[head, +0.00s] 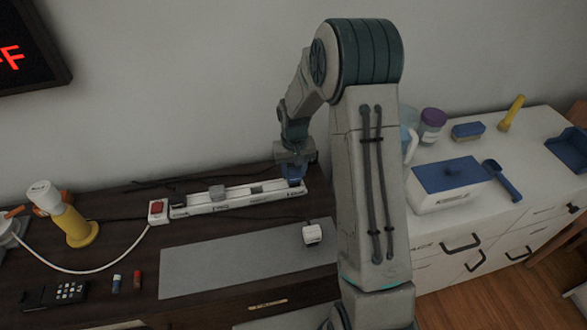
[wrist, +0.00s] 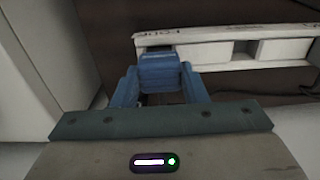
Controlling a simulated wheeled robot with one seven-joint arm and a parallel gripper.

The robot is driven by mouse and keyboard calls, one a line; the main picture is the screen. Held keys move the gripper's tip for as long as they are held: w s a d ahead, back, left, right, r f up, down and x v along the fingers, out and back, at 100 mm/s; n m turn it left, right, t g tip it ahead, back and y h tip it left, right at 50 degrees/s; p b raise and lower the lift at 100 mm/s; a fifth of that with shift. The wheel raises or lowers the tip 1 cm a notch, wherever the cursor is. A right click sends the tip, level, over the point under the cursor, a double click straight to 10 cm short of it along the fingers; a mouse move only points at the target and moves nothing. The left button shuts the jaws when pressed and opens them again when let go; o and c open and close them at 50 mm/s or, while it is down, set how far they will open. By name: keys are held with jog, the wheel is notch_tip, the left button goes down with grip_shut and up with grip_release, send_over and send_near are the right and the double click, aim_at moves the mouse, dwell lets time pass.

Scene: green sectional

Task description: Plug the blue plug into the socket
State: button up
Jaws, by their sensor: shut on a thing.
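A blue plug (wrist: 160,72) sits between the two blue fingers of my gripper (wrist: 160,84), which is shut on it. In the wrist view the plug's far end meets the edge of the white power strip (wrist: 210,54) at a dark opening near the label "FOUR". I cannot tell whether it is inside that socket. In the head view my gripper (head: 292,178) is over the right end of the strip (head: 238,200), and the blue plug (head: 294,182) is largely hidden.
A red switch (head: 157,207) is at the strip's left end. A white plug (head: 312,233) rests at the grey mat's (head: 230,262) right side. A white cabinet (head: 470,200) with a blue-topped box (head: 447,180) stands right of my arm. Black cables lie behind the strip.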

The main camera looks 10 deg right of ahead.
aim_at(294, 171)
jog(key=shift+f+b, duration=0.75)
jog(key=shift+f, duration=0.3)
jog(key=o, duration=1.1)
jog(key=shift+c, duration=0.2)
jog(key=shift+r, duration=0.1)
notch_tip(294, 171, up, 14)
jog(key=s+r+t, duration=0.1)
jog(key=s+r, duration=0.2)
jog(key=s, duration=0.9)
jog(key=s+r+t, duration=0.1)
jog(key=s+r, duration=0.2)
jog(key=s, duration=1)
jog(key=shift+s+a+r+t, duration=0.15)
jog(key=shift+s+t, duration=0.1)
jog(key=shift+t, duration=0.15)
